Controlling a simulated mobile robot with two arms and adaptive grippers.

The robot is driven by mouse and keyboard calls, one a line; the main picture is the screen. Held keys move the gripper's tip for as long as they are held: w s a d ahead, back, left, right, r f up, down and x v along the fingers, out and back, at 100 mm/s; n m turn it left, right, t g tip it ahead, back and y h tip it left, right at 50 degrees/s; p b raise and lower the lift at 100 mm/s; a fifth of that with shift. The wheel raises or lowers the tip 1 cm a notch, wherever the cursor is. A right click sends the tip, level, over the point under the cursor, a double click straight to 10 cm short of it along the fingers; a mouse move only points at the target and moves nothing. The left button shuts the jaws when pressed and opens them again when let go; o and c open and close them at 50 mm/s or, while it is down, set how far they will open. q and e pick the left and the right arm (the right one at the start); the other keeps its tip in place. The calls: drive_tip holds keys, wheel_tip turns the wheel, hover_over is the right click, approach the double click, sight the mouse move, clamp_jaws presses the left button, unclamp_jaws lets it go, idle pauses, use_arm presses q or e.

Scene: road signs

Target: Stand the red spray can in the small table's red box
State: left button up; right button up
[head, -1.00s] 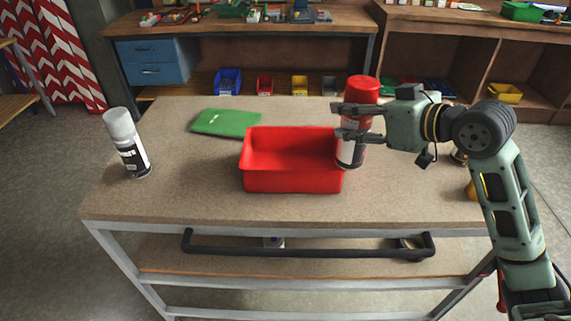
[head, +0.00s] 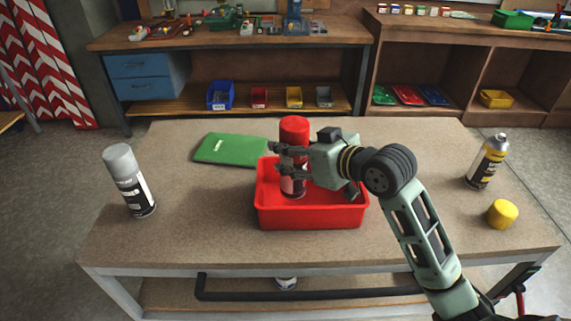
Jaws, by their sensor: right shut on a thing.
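The red spray can (head: 294,130) has a red top and a dark and red label. It is upright in my right gripper (head: 283,160), whose fingers are shut around it. The can is over the left part of the red box (head: 311,217), with its lower end inside the box's outline. I cannot tell whether its base touches the box floor. The red box sits on the small table (head: 200,225). My left gripper is not in view.
A white and black spray can with a grey cap (head: 130,180) stands at the left. A green flat item (head: 230,149) lies behind the box. Another spray can (head: 487,162) and a yellow cap (head: 502,214) are at the right. The table's front left is clear.

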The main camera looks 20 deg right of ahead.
drive_tip(key=f, duration=0.1)
drive_tip(key=a+f, duration=0.1)
drive_tip(key=f, duration=0.1)
drive_tip(key=f+p, duration=0.1)
drive_tip(key=shift+w+a+f, duration=0.35)
drive_tip(key=shift+w+f, duration=0.05)
drive_tip(key=shift+f, duration=0.15)
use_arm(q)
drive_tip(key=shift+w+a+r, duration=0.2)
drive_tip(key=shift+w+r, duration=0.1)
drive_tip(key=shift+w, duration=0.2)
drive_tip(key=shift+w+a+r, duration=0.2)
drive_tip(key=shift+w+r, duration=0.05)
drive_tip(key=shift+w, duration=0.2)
use_arm(e)
drive_tip(key=o, duration=1.5)
drive_tip(key=shift+f, duration=0.15)
